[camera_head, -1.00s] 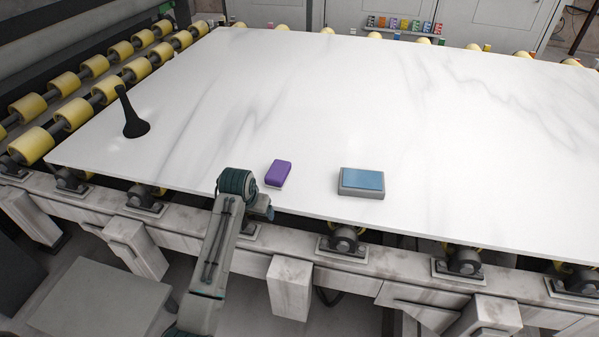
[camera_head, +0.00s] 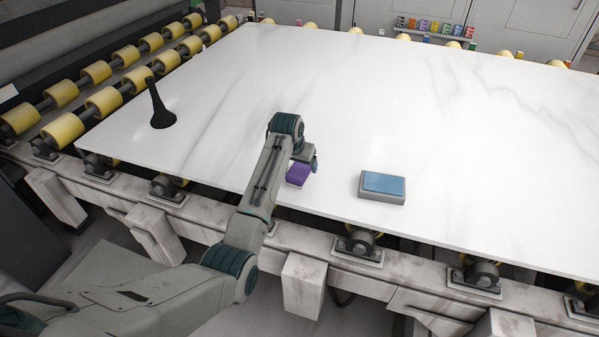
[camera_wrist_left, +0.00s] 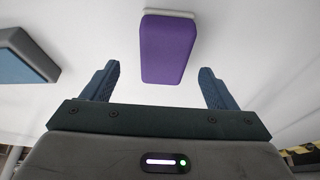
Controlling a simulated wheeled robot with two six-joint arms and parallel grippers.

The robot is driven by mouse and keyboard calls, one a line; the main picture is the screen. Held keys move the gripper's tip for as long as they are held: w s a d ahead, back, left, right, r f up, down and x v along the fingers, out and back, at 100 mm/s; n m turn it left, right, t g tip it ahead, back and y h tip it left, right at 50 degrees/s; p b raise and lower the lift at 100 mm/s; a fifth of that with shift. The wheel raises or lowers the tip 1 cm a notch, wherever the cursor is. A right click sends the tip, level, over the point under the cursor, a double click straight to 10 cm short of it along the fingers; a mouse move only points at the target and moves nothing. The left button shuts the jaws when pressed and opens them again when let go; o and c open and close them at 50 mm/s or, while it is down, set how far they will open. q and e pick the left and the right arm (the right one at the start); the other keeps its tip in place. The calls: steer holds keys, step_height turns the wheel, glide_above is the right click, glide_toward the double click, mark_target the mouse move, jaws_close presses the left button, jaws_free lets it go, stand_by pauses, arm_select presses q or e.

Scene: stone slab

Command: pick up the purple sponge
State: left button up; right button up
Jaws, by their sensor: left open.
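The purple sponge (camera_head: 297,174) lies on the white stone slab (camera_head: 400,100) near its front edge, partly hidden by my left arm in the head view. In the left wrist view the purple sponge (camera_wrist_left: 167,50) shows a pale strip along its far end. It lies ahead of my left gripper (camera_wrist_left: 158,85), in line with the gap between the two blue fingers. The fingers are apart and nothing is held between them. In the head view my left gripper (camera_head: 308,160) is right at the sponge, but contact cannot be made out. My right gripper is not in view.
A grey block with a blue top (camera_head: 382,187) lies on the slab to the right of the sponge. A black tapered object (camera_head: 160,108) stands at the left of the slab. Yellow rollers (camera_head: 62,130) run along the left side. The slab's middle and back are clear.

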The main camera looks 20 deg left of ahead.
mark_target(299, 169)
arm_select(q)
steer(key=shift+w+f+p, duration=0.3)
steer(key=shift+f+p, duration=0.1)
steer(key=shift+f, duration=0.15)
steer(key=shift+x, duration=1.95)
steer(key=shift+a+f+p, duration=0.1)
steer(key=shift+a+p, duration=0.1)
steer(key=shift+p, duration=0.2)
steer(key=shift+c, duration=0.2)
steer(key=c, duration=1)
